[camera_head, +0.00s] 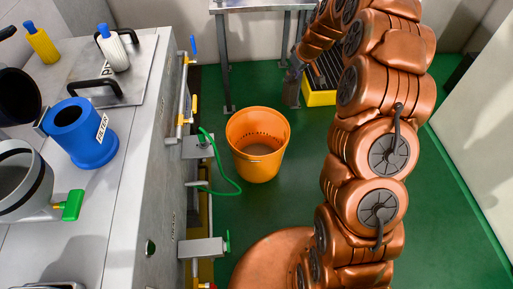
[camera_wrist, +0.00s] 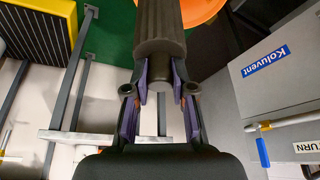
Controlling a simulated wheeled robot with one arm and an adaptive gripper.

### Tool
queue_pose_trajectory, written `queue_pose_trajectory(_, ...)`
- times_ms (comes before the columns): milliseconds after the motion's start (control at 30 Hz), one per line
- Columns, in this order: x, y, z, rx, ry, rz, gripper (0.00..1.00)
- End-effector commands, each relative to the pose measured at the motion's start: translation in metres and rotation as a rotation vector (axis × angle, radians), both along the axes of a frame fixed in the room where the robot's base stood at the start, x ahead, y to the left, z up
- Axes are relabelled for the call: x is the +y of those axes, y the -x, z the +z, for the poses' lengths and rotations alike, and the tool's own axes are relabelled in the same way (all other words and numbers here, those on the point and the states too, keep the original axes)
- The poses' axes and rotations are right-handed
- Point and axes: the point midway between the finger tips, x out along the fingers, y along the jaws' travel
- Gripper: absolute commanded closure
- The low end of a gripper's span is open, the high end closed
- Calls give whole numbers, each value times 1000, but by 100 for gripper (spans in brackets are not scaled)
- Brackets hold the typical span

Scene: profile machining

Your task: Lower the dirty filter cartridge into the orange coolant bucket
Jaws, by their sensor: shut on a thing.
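The dirty filter cartridge (camera_wrist: 158,30) is a dark grey-brown cylinder. In the wrist view my gripper (camera_wrist: 161,88) is shut on its near end, with purple-lined fingers on either side. In the head view the cartridge (camera_head: 291,89) hangs roughly upright, to the right of and beyond the orange coolant bucket. The bucket (camera_head: 258,171) stands on the green floor with its open top up and some contents low inside. Part of it shows at the top of the wrist view (camera_wrist: 204,9), partly hidden behind the cartridge.
A yellow tray with a dark grate (camera_head: 321,98) lies behind my arm. A metal table (camera_head: 224,50) stands at the back. The grey machine at left carries a blue filter housing (camera_head: 86,146). A green hose (camera_head: 217,158) curves beside the bucket.

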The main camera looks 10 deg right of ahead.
Motion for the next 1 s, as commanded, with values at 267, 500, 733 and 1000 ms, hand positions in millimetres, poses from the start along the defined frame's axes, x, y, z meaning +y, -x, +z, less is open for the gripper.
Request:
queue_pose_trajectory(267, 21, -14, -42, 2, -1, 2, 100)
queue_pose_trajectory(500, 37, -27, -73, 1, 0, 1, 100)
queue_pose_trajectory(733, 53, -37, -106, 5, -1, 2, 100)
queue_pose_trajectory(1000, 71, -52, -142, 1, 1, 1, 100)
